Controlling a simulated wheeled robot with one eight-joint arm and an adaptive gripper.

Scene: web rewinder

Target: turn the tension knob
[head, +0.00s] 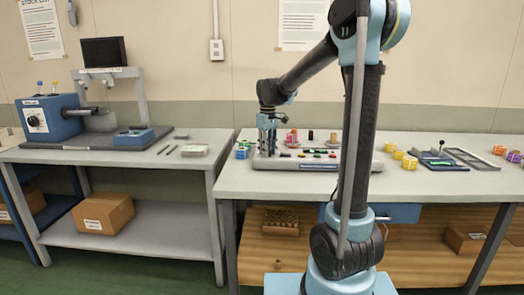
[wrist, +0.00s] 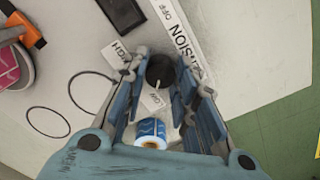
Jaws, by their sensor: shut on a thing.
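The tension knob (wrist: 160,69) is round and black and sits between my fingertips in the wrist view. A pale line shows on it, partly shadowed. My gripper (wrist: 162,80) is shut on the knob, one finger on each side. The label strip (wrist: 180,38) beside it reads TENSION and OFF, with LOW and HIGH labels close by. In the head view my gripper (head: 268,148) points down at the left end of the rewinder (head: 315,166) on the right bench. The knob is hidden there by my fingers.
A blue-and-white roll (wrist: 150,132) lies near my fingers. A pink spool (wrist: 8,68) with an orange part and thin black rings are at the wrist view's left. Yellow pieces (head: 405,160) and a dark tray (head: 440,161) stand right of the rewinder.

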